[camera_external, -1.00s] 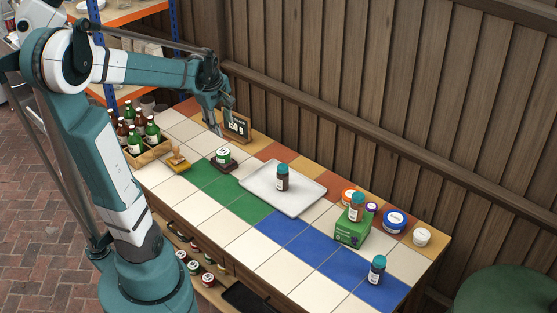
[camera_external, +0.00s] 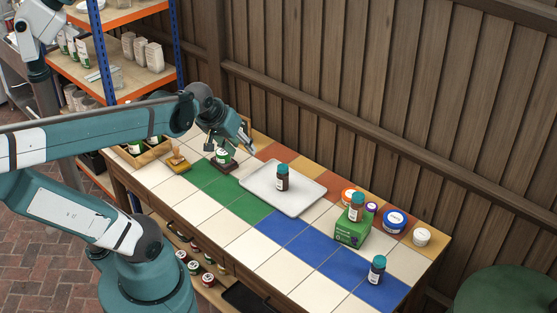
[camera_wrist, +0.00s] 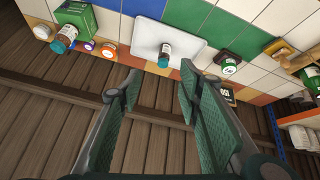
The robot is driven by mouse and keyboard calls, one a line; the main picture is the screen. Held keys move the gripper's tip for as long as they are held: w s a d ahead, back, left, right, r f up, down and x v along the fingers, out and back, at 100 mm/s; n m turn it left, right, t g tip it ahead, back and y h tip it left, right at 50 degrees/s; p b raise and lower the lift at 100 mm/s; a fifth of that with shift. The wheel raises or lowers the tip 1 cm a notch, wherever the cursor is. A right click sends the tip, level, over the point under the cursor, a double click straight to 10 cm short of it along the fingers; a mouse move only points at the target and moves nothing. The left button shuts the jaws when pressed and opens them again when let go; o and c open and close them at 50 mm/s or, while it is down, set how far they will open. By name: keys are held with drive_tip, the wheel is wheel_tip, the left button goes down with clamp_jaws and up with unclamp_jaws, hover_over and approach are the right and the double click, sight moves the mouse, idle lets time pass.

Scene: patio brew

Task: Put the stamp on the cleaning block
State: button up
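A wooden-handled tool with a mustard base, which looks like the stamp (camera_external: 177,163), stands on white tiles beside the bottle crate. It shows at upper right in the wrist view (camera_wrist: 279,48). I cannot tell for certain which thing is the cleaning block; a green box with white print (camera_external: 352,232) stands at the right with a brown bottle on it. My gripper (camera_external: 230,145) is open and empty, around or above a green-and-white tin (camera_external: 222,156) on a dark base. The wrist view shows my gripper's fingers (camera_wrist: 160,75) spread apart, the tin beyond the right one.
A white tray (camera_external: 262,198) holds a teal-capped bottle (camera_external: 282,178). Another bottle (camera_external: 377,270) stands on the blue tiles. Several jars line the right back edge, near the wooden wall (camera_external: 400,120). A bottle crate (camera_external: 150,155) is at left. The front white tiles are clear.

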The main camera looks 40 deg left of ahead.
drive_tip(key=shift+s+d+f+m+t+h, duration=0.1)
drive_tip(key=shift+s+d+m+t+h, duration=0.1)
drive_tip(key=shift+s+d+m, duration=0.65)
drive_tip(key=shift+s+d+f+m+t+h, duration=0.15)
drive_tip(key=shift+s+d+m, duration=0.35)
drive_tip(key=shift+d+m, duration=0.5)
drive_tip(key=shift+r, duration=0.1)
